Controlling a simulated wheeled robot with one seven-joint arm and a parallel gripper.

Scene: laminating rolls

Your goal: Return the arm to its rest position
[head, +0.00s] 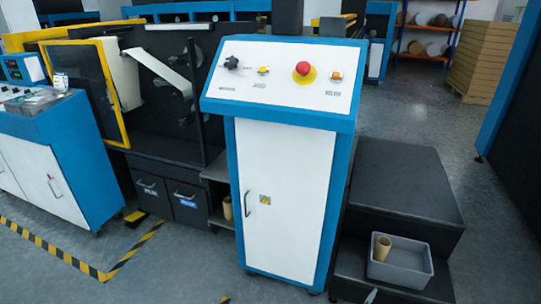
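My arm and my gripper do not show in the head view, so I cannot see the arm's pose or whether the gripper is open. In front of me stands a blue and white control console (282,190) with a sloped panel. The panel carries a black knob (231,62), a red mushroom button (303,69) on a yellow ring, and two small orange buttons on either side of it. The cabinet door below looks shut.
A grey bin (408,264) holding a cardboard core (383,248) sits on the lower black step (345,288), right. The upper black step (405,180) is bare. A yellow-framed machine door (90,90) and a blue cabinet (50,150) stand left. Floor is clear right of the steps.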

